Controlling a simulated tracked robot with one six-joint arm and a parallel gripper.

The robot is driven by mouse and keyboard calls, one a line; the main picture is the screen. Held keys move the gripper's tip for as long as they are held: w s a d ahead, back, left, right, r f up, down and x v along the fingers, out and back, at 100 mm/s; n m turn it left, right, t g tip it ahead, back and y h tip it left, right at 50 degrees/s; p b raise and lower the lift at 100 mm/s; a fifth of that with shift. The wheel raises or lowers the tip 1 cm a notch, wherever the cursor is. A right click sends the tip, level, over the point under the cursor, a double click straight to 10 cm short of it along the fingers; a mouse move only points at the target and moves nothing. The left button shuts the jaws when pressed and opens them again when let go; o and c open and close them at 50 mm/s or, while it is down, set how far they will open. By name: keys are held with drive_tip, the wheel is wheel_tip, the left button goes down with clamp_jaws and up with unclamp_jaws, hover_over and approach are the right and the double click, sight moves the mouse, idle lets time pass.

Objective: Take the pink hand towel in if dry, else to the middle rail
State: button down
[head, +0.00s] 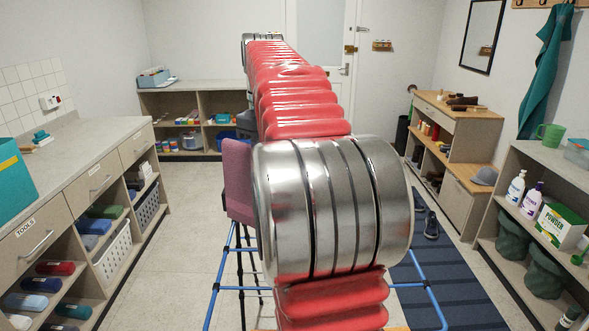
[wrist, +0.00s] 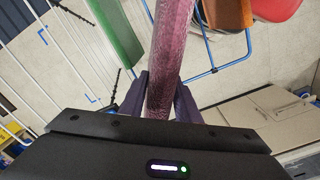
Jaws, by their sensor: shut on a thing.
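The pink hand towel (head: 238,178) hangs beside my arm in the head view, partly hidden by it. In the wrist view the pink towel (wrist: 172,45) runs up from between the fingers, its surface mottled with darker pink. My gripper (wrist: 161,92) is shut on it; in the head view my arm hides the gripper. A drying rack with a blue frame (head: 212,290) and white rails (wrist: 60,62) stands below. My arm hides most of it in the head view, so I cannot tell which rail is the middle one.
A green cloth (wrist: 117,30) hangs on the rack close to the towel. A counter with drawers (head: 85,150) lines the left; a shelf unit (head: 515,200) and dark blue mat (head: 440,270) are at right. Pale floor (head: 190,240) is clear left of the rack.

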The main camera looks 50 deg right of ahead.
drive_tip(key=w+a+r+m, duration=0.4)
drive_tip(key=w+a+m, duration=0.3)
drive_tip(key=a, duration=0.2)
drive_tip(key=shift+w+a+r, duration=0.3)
drive_tip(key=shift+w+a, duration=0.05)
drive_tip(key=shift+w, duration=0.05)
drive_tip(key=shift+s, duration=0.1)
